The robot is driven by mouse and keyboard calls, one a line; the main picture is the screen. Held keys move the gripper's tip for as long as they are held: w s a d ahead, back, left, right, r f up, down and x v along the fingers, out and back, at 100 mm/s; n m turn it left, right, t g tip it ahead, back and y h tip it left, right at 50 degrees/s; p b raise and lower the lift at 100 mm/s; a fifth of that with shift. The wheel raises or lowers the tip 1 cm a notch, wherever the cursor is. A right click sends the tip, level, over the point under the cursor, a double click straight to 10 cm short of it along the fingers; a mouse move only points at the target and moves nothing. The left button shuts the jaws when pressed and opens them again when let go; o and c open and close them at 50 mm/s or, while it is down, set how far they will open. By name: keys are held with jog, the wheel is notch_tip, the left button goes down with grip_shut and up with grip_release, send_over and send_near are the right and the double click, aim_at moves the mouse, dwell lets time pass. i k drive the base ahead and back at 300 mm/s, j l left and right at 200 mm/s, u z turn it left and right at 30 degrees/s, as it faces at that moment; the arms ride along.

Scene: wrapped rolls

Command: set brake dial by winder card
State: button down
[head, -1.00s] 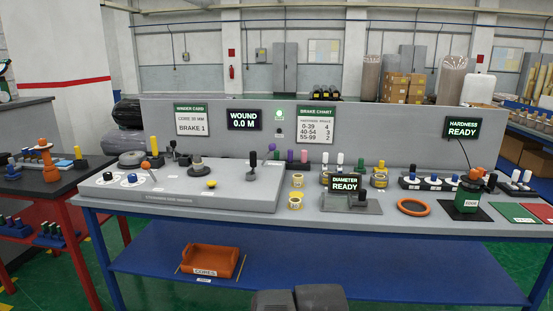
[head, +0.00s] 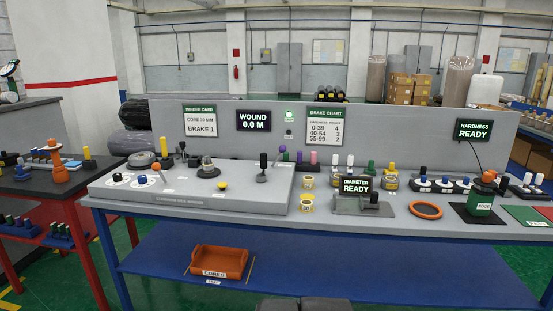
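The winder card (head: 200,120) on the upright grey panel reads core 30 mm (small print), brake 1. Below it, on the raised grey winder deck (head: 200,215), two small knobs sit on white discs at the left: a black-topped knob (head: 117,178) and a blue-topped knob (head: 142,181). I cannot read their markings or tell which is the brake dial. My gripper is not visible.
The wound display (head: 253,120) reads 0.0 M and the brake chart (head: 327,133) hangs to its right. The diameter (head: 355,185) and hardness (head: 474,130) displays read READY. An orange cores tray (head: 219,262) sits on the lower shelf. A red-framed side table (head: 75,185) stands left.

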aim_at(118, 177)
jog(key=u, duration=1.2)
